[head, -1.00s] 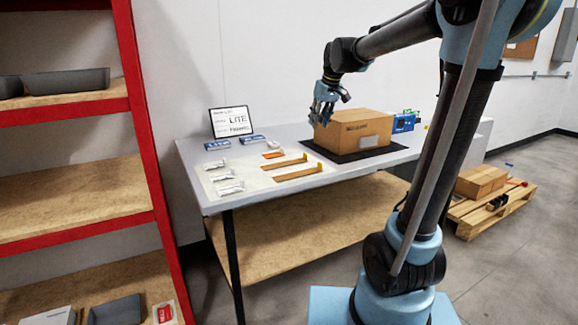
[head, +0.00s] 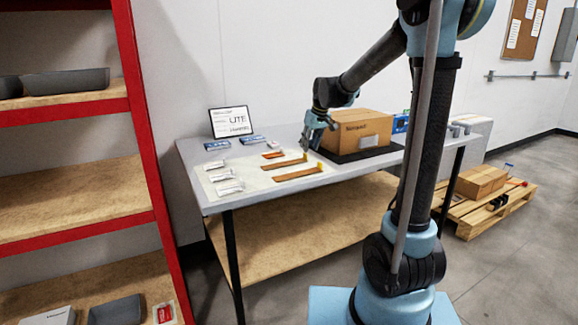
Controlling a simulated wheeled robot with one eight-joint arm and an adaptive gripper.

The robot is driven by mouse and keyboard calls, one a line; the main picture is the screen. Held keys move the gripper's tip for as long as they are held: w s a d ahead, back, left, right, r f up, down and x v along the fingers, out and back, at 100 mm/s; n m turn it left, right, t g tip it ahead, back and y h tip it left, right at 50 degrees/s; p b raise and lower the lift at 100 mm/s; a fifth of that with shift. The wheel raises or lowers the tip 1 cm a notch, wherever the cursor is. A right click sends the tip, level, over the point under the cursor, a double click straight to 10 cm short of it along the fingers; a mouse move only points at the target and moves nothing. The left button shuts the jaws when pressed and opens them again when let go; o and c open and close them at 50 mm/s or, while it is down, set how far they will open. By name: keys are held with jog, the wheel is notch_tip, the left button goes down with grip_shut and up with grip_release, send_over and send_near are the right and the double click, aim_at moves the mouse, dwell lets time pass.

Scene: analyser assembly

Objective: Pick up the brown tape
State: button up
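Two long brown strips lie on the pale mat on the table, each with a yellow piece at its right end. The far brown strip (head: 284,165) and the near brown strip (head: 292,174) may be the brown tape; I cannot tell which one is meant. My gripper (head: 308,146) points down just above the right end of the far strip, in front of the cardboard box. Its fingers look apart, with nothing seen between them. A gap or contact with the strip is too small to tell.
A cardboard box (head: 361,131) stands on a black mat right of my gripper. White packets (head: 228,187), blue boxes (head: 217,145) and a sign (head: 230,122) share the table (head: 190,153). A red shelf (head: 150,150) stands at left; a pallet (head: 487,222) lies at right.

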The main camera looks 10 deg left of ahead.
jog(key=shift+a+x, duration=0.15)
jog(key=shift+x, duration=1.15)
jog(key=shift+a+x, duration=0.1)
jog(key=shift+x, duration=1.2)
jog(key=shift+w+r, duration=0.1)
grip_shut()
